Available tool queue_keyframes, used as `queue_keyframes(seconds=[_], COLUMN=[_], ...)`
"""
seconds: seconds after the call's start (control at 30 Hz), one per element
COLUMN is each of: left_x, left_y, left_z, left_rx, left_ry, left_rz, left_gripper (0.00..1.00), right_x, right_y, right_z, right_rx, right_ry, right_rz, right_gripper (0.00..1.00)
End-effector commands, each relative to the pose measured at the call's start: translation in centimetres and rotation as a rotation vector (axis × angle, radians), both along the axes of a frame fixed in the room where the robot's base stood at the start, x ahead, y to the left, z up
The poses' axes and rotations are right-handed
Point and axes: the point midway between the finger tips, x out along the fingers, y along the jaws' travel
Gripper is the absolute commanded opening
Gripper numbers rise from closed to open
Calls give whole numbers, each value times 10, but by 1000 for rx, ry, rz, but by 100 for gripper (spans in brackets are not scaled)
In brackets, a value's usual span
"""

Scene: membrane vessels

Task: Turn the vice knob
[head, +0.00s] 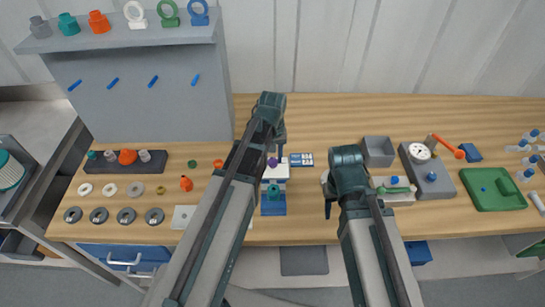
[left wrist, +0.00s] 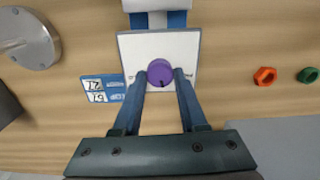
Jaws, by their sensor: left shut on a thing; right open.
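The vice knob (left wrist: 160,73) is a round purple knob with a small dark mark near its edge, on a white square plate (left wrist: 131,49). In the head view the purple knob (head: 272,162) shows on the blue and white vice (head: 273,202). My left gripper (left wrist: 160,76) is over the plate with its two fingers on either side of the knob, shut on it. In the head view my left gripper (head: 276,154) partly covers the plate. My right gripper (head: 328,207) is open over the table, right of the vice, with no object seen between its fingers.
A blue and white label card (head: 301,159) lies right of the vice. A grey bin (head: 378,151), a dial gauge board (head: 430,174) and a green tray (head: 472,187) stand to the right. Rings (head: 126,215) and a dark fittings rack (head: 98,168) lie left. A grey shelf (head: 140,100) rises behind.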

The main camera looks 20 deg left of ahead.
Motion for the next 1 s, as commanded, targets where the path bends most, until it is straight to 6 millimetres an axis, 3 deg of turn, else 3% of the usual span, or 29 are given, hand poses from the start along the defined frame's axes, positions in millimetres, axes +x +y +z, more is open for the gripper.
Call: queue_keyframes(seconds=[1.0], left_x=[0], left_y=[-3], left_z=[0], left_rx=[0], left_ry=[0], left_rz=[-956], left_gripper=[0], right_x=[0], right_y=[0], right_z=[0], right_rx=[0], right_ry=[0], right_rz=[0], right_gripper=[50])
